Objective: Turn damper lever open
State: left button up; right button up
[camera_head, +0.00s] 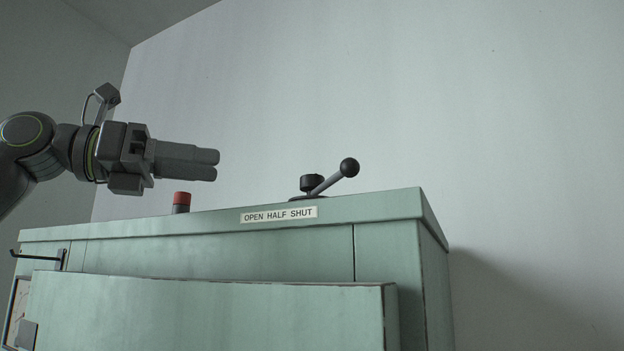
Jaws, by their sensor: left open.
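The damper lever (327,185) is a grey rod with a black ball knob (349,168). It rises to the right from a dark round hub (312,183) on top of a pale green cabinet (240,279). A white label (279,215) on the cabinet's top front edge reads "OPEN HALF SHUT"; the knob lies right of the word SHUT in the picture. My left gripper (217,165) comes in from the left, above the cabinet top. Its fingers point right towards the lever and are apart from it, open with a narrow gap and nothing between them. My right gripper is out of view.
A red-topped dark button or cap (181,202) stands on the cabinet top below the left gripper. A lower green panel (210,312) stands out in front. A black hook (40,257) is at the left. The wall behind is bare.

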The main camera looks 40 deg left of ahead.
aim_at(304, 176)
pick_arm(q)
jog(key=p+x, duration=0.3)
jog(key=x, duration=0.4)
jog(key=p+x, duration=0.3)
jog(key=x, duration=0.4)
jog(key=shift+w+d+r+p, duration=0.2)
jog(key=shift+w+d+p, duration=0.1)
jog(key=shift+p, duration=0.1)
jog(key=shift+w+d+f+p, duration=0.2)
jog(key=shift+w+p, duration=0.15)
jog(key=shift+w, duration=0.25)
jog(key=shift+c, duration=0.6)
grip_shut()
